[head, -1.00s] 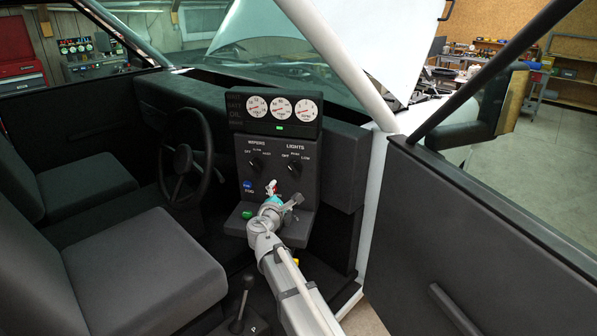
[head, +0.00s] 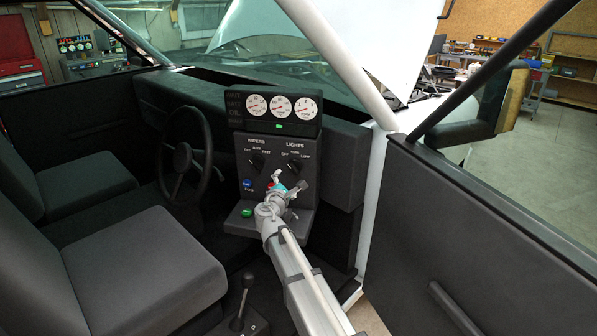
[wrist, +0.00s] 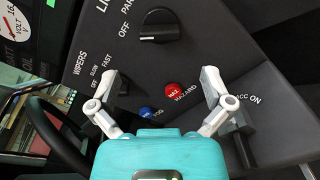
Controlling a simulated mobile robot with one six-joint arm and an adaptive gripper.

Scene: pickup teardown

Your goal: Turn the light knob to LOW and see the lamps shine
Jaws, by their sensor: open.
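The light knob (head: 294,167) is a black knob under the word LIGHTS on the dash's centre panel, with OFF, PARK and LOW around it. In the wrist view the light knob (wrist: 160,27) is at the top centre; its pale mark is on the side towards OFF. LOW is outside that view. My gripper (wrist: 158,82) is open and empty, its two fingers spread below the knob and apart from it. In the head view my gripper (head: 276,184) is in front of the panel, just below and left of the knob. No lit lamp can be made out.
The wiper knob (head: 257,162) is left of the light knob, partly behind a finger in the wrist view. Red hazard (wrist: 171,90) and blue fog (wrist: 145,113) buttons sit between the fingers. A steering wheel (head: 207,160) stands left; the door (head: 480,240) is right.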

